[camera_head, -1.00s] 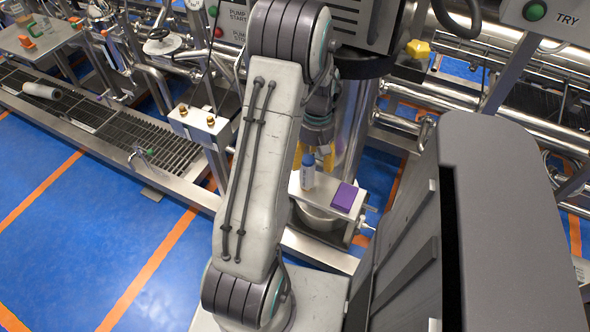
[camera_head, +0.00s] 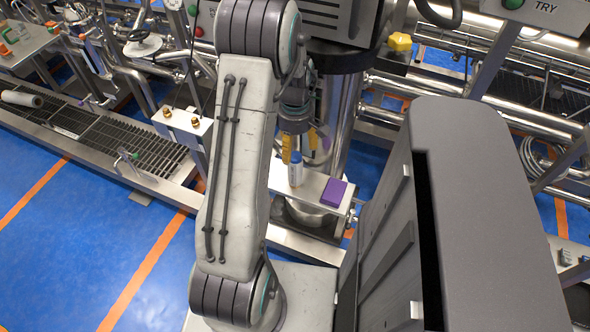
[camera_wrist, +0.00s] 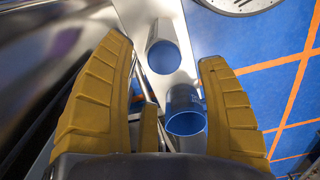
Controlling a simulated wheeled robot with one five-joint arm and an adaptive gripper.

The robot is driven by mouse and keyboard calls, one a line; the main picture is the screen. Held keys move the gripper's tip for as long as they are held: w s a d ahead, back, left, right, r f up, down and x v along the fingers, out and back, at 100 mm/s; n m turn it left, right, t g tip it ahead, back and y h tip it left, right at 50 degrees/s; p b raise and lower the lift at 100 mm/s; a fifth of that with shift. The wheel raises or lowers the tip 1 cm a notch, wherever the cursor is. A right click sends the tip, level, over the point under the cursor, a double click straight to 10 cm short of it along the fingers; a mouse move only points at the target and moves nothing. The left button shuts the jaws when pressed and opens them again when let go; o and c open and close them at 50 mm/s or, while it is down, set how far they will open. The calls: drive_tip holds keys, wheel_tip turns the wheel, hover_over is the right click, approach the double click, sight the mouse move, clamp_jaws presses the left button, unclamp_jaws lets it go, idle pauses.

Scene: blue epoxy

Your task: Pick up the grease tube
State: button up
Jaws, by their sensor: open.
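A small blue and white tube (camera_head: 295,174), which looks like the grease tube, stands upright on a narrow metal shelf (camera_head: 312,185) in the head view. My gripper (camera_head: 298,152) points down with its yellow fingers just above and around the tube's top. In the wrist view, the fingers (camera_wrist: 178,100) are spread apart. A blue tube with a pinched end (camera_wrist: 186,112) shows between them, nearer the right finger; I cannot tell if they touch. A second pale cylinder with a blue end (camera_wrist: 164,48) shows beyond it.
A purple box (camera_head: 334,193) lies on the shelf just right of the tube. A steel column (camera_head: 343,125) and pipes stand close behind. A metal block with brass knobs (camera_head: 182,122) is to the left. Open blue floor (camera_head: 80,240) lies at the lower left.

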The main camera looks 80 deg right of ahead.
sight(295, 164)
drive_tip(key=shift+f+n, duration=0.3)
drive_tip(key=shift+f, duration=0.2)
drive_tip(key=f, duration=0.5)
drive_tip(key=shift+s+a, duration=0.1)
drive_tip(key=shift+a, duration=0.25)
drive_tip(key=shift+f, duration=0.7)
drive_tip(key=shift+o, duration=0.3)
drive_tip(key=c, duration=1.3)
drive_tip(key=shift+r+b, duration=0.2)
drive_tip(key=shift+b, duration=0.1)
drive_tip(key=shift+c, duration=0.3)
